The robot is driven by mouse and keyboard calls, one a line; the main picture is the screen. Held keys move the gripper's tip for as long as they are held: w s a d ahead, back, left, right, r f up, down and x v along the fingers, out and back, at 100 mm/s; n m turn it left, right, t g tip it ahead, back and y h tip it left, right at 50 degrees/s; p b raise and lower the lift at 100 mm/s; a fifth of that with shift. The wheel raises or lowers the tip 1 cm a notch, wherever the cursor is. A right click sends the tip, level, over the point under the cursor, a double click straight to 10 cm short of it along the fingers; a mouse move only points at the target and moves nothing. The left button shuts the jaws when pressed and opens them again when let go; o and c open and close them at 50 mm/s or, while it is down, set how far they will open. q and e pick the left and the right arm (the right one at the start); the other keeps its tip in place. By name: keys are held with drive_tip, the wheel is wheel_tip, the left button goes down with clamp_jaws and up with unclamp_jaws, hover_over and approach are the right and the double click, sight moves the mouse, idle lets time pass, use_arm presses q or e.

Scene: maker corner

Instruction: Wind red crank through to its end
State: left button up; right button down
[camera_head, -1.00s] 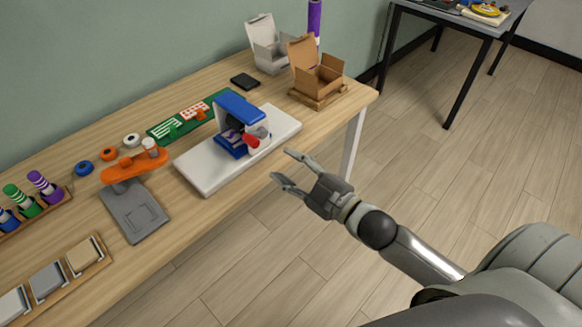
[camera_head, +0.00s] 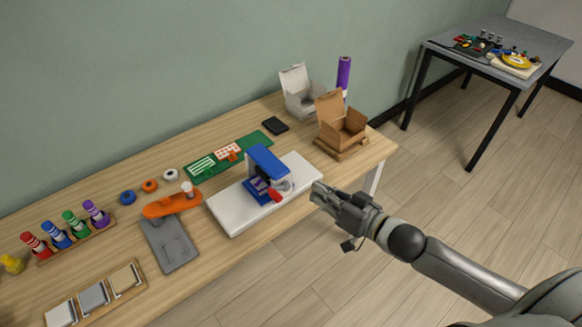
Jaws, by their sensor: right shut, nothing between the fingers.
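The red crank handle (camera_head: 275,196) sticks out from the front right side of a blue and grey machine (camera_head: 262,170). The machine stands on a white base board (camera_head: 228,218) on the table. My left gripper is not in view.
An open cardboard box (camera_head: 343,128) and an open white box (camera_head: 302,98) stand behind. An orange-topped tool (camera_head: 170,205) with a grey base is left of the board. Marker rack (camera_head: 75,243) and sample tray (camera_head: 97,293) lie further left. Floor is free at right.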

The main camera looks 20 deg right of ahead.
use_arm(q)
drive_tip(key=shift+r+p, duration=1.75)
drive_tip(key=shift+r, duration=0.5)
use_arm(e)
drive_tip(key=w+a+f+m, duration=0.1)
drive_tip(key=w+a+f, duration=0.3)
drive_tip(key=w, duration=0.4)
drive_tip(key=shift+a+f, duration=0.35)
drive_tip(key=shift+a, duration=0.55)
drive_tip(key=shift+w, duration=0.15)
